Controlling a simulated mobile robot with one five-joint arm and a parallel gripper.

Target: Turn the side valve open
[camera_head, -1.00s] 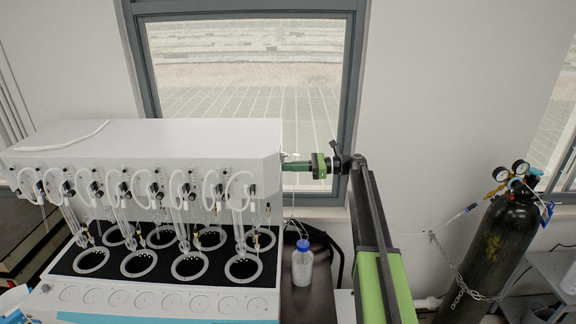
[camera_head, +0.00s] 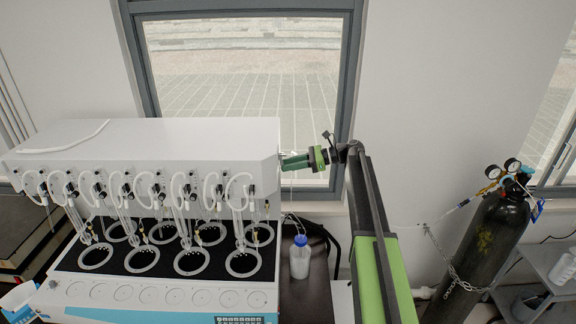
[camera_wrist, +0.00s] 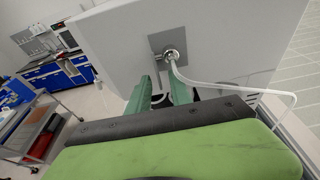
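The white distiller (camera_head: 150,145) fills the left of the head view. My gripper (camera_head: 284,163) is at its right side face, near the top edge of the bottle area. In the wrist view, a round metal side fitting (camera_wrist: 171,54) with a white tube sits on a grey square plate. My gripper's two green fingers (camera_wrist: 162,78) stand apart just below it, with no clear contact. A small pale and dark part shows between the fingers; I cannot tell what it is. The side valve's handle is not clearly visible.
A blue-capped bottle (camera_head: 300,258) stands on the dark bench below my arm. A black gas cylinder (camera_head: 480,245) with gauges is chained at the right. The tube (camera_wrist: 245,88) loops right of the fingers. A cart (camera_wrist: 38,125) stands further off in the wrist view.

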